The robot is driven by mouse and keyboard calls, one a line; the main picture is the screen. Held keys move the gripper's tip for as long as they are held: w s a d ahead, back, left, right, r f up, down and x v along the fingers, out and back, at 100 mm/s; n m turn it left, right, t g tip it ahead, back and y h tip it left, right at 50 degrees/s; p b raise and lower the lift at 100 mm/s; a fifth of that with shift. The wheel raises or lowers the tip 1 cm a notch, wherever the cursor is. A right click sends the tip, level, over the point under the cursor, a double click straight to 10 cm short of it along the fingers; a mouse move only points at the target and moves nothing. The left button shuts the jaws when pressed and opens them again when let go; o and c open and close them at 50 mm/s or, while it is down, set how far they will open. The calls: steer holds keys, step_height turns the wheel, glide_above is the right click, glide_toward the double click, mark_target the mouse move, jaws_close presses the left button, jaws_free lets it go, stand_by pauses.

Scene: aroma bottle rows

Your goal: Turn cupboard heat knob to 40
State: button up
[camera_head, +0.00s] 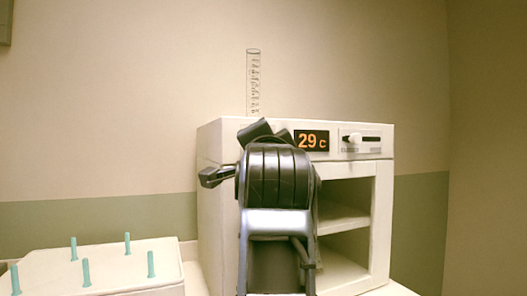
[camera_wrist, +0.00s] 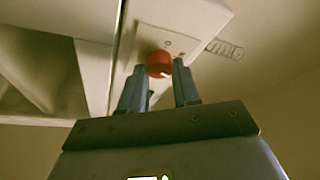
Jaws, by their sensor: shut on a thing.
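The white cupboard (camera_head: 216,190) stands ahead of me, and its orange display (camera_head: 311,141) reads "29 c". The red heat knob (camera_wrist: 159,60) shows in the wrist view on the cupboard's upper front panel. My gripper (camera_wrist: 158,68) is shut on the knob, with one finger on each side of it. In the head view my arm covers the knob and most of the gripper. The knob's markings are too small to read.
A slider switch (camera_head: 362,140) sits right of the display. A clear graduated cylinder (camera_head: 253,82) stands on top of the cupboard, and the open shelves (camera_head: 343,218) are below. A white rack (camera_head: 40,265) with several teal pegs is at the lower left.

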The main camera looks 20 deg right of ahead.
steer(key=shift+m, duration=0.6)
steer(key=o, duration=1.1)
steer(key=shift+c, duration=0.2)
steer(key=b+v, duration=0.1)
steer(key=v, duration=0.6)
steer(key=shift+s+a, duration=0.25)
steer(key=shift+s, duration=0.05)
